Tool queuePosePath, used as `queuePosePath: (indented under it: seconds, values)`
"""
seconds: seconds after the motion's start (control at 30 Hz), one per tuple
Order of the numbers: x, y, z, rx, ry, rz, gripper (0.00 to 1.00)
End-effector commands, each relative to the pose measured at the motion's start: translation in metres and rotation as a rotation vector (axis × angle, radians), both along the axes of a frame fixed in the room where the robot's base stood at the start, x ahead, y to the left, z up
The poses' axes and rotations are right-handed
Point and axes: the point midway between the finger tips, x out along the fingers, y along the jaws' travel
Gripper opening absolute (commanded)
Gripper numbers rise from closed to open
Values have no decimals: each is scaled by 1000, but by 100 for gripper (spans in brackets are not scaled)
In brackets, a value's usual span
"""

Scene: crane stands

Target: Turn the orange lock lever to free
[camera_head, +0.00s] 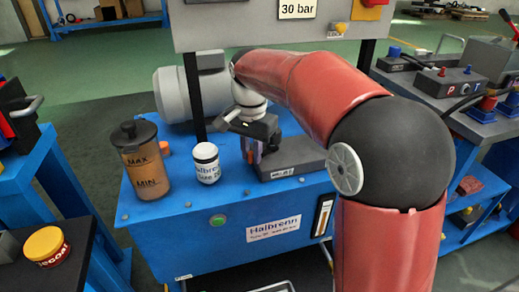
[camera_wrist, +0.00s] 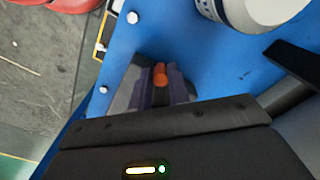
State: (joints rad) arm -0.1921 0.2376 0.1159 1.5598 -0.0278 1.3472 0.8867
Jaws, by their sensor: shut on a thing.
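The orange lock lever (camera_wrist: 160,76) shows in the wrist view as a small orange piece between the two dark purple fingers of my gripper (camera_wrist: 159,88). My gripper is shut on it, with a finger on each side. In the head view my gripper (camera_head: 256,150) points down at the left end of a dark grey block (camera_head: 293,162) on the blue bench. The lever is mostly hidden there by my gripper and arm. Which position the lever is in cannot be told from these frames.
A white labelled jar (camera_head: 206,163) stands close left of my gripper. An amber tank (camera_head: 143,165) marked MAX and MIN is further left on the blue bench (camera_head: 190,235). A grey panel (camera_head: 230,28) hangs above the bench, behind my arm.

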Motion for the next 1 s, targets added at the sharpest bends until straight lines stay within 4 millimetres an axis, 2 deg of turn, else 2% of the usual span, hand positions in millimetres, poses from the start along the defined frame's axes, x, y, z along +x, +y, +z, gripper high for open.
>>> queuePosePath:
  seconds: [0.13, 0.63, 0.67, 0.8, 1.0]
  values:
    - [-2, 6, 2, 6, -9, -23, 0]
    - [-3, 6, 2, 4, -10, -39, 0]
    - [-3, 6, 2, 4, -10, -39, 19]
    - [-3, 5, 2, 3, -7, -40, 38]
    - [-4, 5, 1, 2, -5, -42, 38]
